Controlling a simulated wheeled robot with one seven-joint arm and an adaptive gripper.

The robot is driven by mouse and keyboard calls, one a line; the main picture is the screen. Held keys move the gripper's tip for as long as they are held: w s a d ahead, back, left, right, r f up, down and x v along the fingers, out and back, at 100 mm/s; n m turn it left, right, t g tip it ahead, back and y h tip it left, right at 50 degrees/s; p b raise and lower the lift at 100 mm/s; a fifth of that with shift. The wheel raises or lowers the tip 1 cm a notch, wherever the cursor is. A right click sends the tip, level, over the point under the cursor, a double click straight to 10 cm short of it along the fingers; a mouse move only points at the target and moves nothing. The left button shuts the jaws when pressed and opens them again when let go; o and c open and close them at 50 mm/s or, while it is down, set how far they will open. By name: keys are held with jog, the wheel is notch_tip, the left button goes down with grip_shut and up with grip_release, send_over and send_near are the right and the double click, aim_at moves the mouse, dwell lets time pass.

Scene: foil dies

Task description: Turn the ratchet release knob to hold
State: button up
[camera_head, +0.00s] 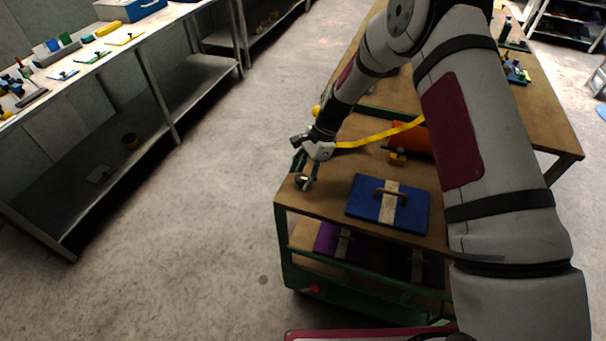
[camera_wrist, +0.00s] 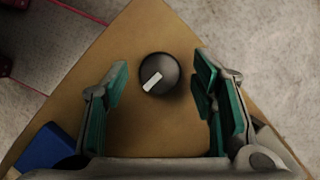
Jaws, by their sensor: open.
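The knob (camera_wrist: 160,74) is round and black with a white pointer bar. In the wrist view it stands on the bare brown top, its bar slanting toward the lower left. In the head view the knob (camera_head: 303,182) is small at the near left corner of the green-framed cart (camera_head: 325,205). My gripper (camera_wrist: 160,88) is open, its green-padded fingers on either side of the knob with a gap at each side. In the head view my gripper (camera_head: 308,168) is over that corner, its fingers hard to make out. No hold label is readable.
A blue plate (camera_head: 362,205) with a handle lies right of the knob. An orange object (camera_head: 405,138) and a yellow strap (camera_head: 375,137) lie behind. A purple plate (camera_head: 327,240) is on the cart's lower shelf. Open floor (camera_head: 215,240) lies to the left.

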jog(key=shift+f, duration=0.15)
jog(key=shift+c, duration=0.4)
jog(key=c, duration=1)
jog(key=shift+c, duration=0.2)
